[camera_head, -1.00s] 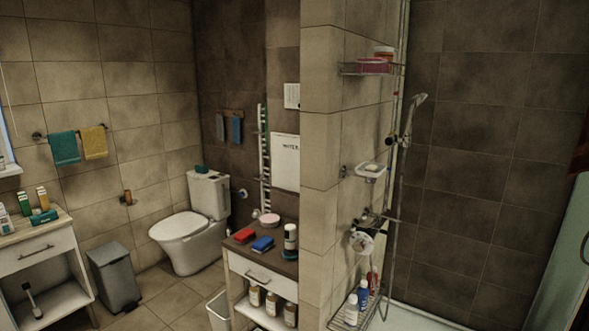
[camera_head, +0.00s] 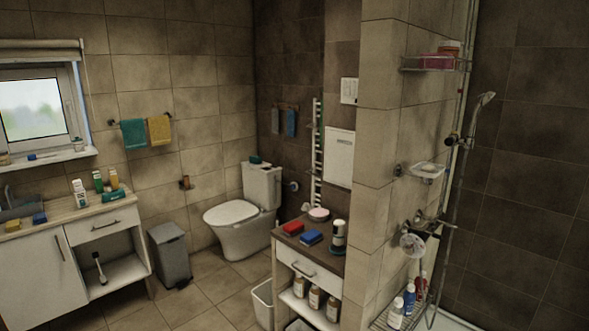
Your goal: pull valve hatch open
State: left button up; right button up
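The valve hatch (camera_head: 340,157) is most likely the pale rectangular panel on the dark tiled wall, right of the white towel radiator (camera_head: 316,150). It looks shut and flush with the wall. Small marks near its top are too small to read. Neither of my grippers shows in the head view, so I cannot see how they stand relative to the panel.
A low cabinet (camera_head: 304,266) with bottles and sponges stands below the panel, beside a tiled partition (camera_head: 377,180). The toilet (camera_head: 243,213), grey bin (camera_head: 170,254) and sink counter (camera_head: 88,205) are further left. Floor (camera_head: 205,283) is clear between them.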

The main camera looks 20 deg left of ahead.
aim_at(340, 150)
jog(key=u, duration=2.1)
jog(key=i, duration=2.7)
jog(key=z, duration=1.7)
